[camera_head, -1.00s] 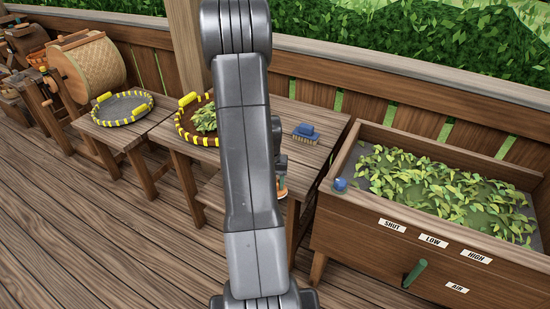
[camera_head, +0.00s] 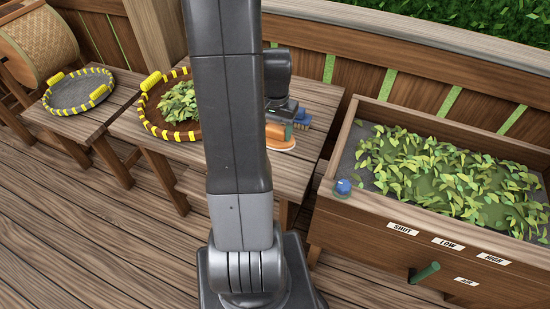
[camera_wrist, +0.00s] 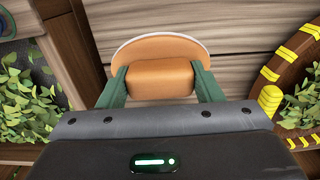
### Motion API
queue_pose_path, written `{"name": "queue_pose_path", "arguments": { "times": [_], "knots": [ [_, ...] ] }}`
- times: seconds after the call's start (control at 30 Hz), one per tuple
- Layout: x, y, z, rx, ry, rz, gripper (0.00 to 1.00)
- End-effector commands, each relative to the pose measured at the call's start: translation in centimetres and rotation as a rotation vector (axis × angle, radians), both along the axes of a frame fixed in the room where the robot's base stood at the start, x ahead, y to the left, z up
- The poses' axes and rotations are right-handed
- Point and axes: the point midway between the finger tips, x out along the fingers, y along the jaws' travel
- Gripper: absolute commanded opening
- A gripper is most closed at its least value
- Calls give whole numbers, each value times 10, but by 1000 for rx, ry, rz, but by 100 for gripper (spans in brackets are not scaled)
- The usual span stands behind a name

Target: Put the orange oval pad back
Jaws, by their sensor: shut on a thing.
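The orange oval pad (camera_head: 281,143) has a pale rim and a block-shaped orange handle. It shows in the head view at the right part of the middle wooden table (camera_head: 217,157), partly hidden behind my arm. In the wrist view the pad (camera_wrist: 160,50) is held by its handle between the two green fingers of my gripper (camera_wrist: 160,84). My gripper is shut on the handle. Wooden planks show beyond the pad. I cannot tell whether the pad touches the tabletop.
A blue brush (camera_head: 303,122) lies close to the pad on the table. A yellow-banded round tray of leaves (camera_head: 151,123) is left of my arm. An empty tray (camera_head: 56,107) sits on the far-left table. The leaf-filled wooden pan box (camera_head: 337,205), with a blue knob (camera_head: 343,187), stands at right.

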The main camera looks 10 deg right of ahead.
Motion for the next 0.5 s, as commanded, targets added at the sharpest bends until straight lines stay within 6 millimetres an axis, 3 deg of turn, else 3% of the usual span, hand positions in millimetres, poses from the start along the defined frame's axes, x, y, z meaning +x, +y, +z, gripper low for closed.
{"name": "queue_pose_path", "arguments": {
  "times": [0.3,0.5],
  "knots": [
    [-1,0,-47,1,4,1,9],
    [0,0,-61,0,2,1,9]
  ]
}}
